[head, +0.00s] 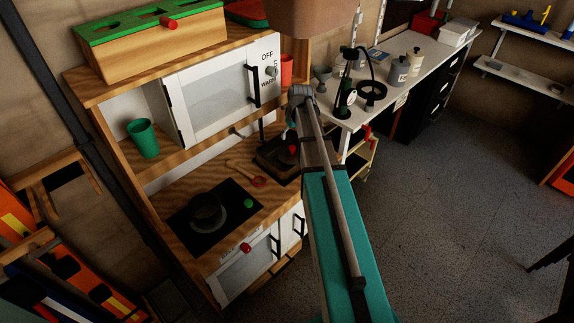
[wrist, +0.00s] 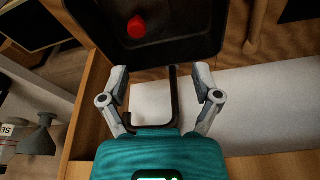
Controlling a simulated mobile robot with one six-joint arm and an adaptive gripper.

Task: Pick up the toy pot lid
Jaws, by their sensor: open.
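The toy pot lid seems to be the dark piece with a red knob (head: 292,150) in the black basin on the wooden counter; its dark rim is hard to tell from the basin. The red knob also shows at the top of the wrist view (wrist: 136,27), beyond my fingertips. My gripper (wrist: 160,75) is open, its two grey fingers spread and nothing held. In the head view my arm hides much of the gripper, above the basin. A black bent bar (wrist: 174,100) shows between the fingers in the wrist view; I cannot tell its distance.
A dark pot (head: 207,212) sits on the black stove plate (head: 185,233).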

